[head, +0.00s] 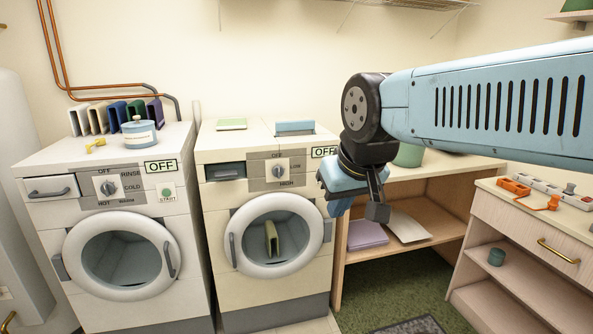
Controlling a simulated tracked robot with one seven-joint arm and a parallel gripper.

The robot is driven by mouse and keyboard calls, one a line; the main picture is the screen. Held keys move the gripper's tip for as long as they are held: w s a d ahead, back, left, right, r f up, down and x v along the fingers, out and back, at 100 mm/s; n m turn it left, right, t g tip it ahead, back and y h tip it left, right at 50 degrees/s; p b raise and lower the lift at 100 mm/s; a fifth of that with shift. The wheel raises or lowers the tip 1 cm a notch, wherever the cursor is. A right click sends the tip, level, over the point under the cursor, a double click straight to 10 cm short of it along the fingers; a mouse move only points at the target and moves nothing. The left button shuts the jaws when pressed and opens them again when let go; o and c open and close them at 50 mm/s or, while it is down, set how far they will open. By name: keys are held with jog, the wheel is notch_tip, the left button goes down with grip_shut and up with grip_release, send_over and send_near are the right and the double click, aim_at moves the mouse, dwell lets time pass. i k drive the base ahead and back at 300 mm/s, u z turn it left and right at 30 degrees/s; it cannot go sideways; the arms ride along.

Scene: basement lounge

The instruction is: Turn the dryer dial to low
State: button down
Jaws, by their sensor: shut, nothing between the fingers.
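The dryer (262,230) is the right one of two white front-loading machines in the head view. The dial's exact pointing is too small to tell. An OFF sign (324,152) sits at the dryer's top right. My gripper (374,208) points downward to the right of the dryer, apart from the dial. It is shut and empty.
The washer (122,240) stands at left with a blue pot (139,132) and several upright books on top. A wooden shelf unit (440,165) lies behind my gripper. A drawer cabinet (535,228) stands at right.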

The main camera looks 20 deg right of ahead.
aim_at(277, 172)
jog(key=u, duration=1.15)
jog(key=i, duration=0.1)
jog(key=z, duration=2.85)
jog(key=k, duration=0.75)
jog(key=u, duration=0.4)
jog(key=i, duration=1)
jog(key=u, duration=0.1)
